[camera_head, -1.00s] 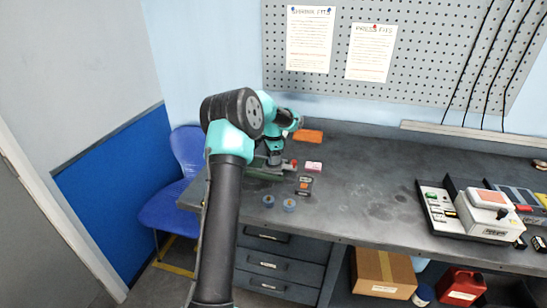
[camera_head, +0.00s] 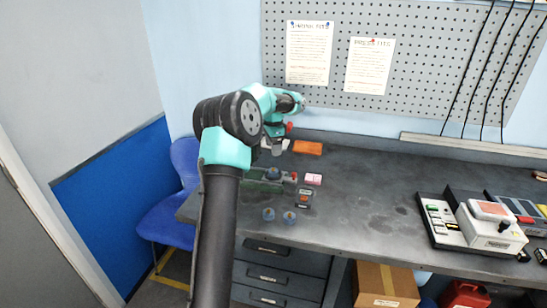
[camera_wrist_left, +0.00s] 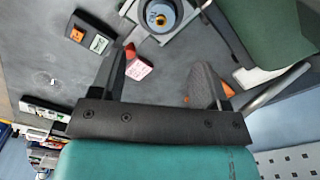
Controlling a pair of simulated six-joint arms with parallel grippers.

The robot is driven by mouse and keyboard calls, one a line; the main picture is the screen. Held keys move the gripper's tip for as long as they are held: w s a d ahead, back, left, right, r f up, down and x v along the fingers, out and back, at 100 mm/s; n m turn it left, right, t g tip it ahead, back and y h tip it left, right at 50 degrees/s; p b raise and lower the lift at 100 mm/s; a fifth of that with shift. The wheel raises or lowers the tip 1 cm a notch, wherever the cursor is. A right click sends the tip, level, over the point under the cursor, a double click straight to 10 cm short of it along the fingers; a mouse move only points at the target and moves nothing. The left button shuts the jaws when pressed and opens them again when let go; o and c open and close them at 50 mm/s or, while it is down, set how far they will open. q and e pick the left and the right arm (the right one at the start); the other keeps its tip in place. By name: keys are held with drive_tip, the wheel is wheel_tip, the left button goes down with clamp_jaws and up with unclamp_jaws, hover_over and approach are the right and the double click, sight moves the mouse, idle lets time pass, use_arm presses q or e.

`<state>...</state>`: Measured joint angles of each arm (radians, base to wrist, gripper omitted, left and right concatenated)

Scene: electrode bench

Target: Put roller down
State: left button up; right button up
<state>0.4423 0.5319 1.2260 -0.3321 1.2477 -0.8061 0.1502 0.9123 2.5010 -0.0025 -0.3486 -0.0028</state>
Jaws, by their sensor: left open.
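My left gripper (camera_head: 277,146) is open and empty above the back left of the bench. Its two spread fingers show in the left wrist view (camera_wrist_left: 165,75). A pale metallic bar, which looks like the roller (camera_wrist_left: 275,86), lies outside the fingers, to their right in that view. It seems to show as a pale piece (camera_head: 285,144) beside the gripper in the head view, partly hidden. A green plate (camera_head: 258,186) is in front of the gripper. A grey block beside it carries a blue puck (camera_head: 273,173). My right gripper is not in view.
An orange pad (camera_head: 307,147), a pink note (camera_head: 313,179) and a small dark meter (camera_head: 304,197) lie nearby. Two blue discs (camera_head: 289,216) sit near the front edge. A white machine (camera_head: 490,228) stands at right. The middle bench is clear.

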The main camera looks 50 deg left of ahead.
use_arm(q)
drive_tip(key=shift+r, duration=0.65)
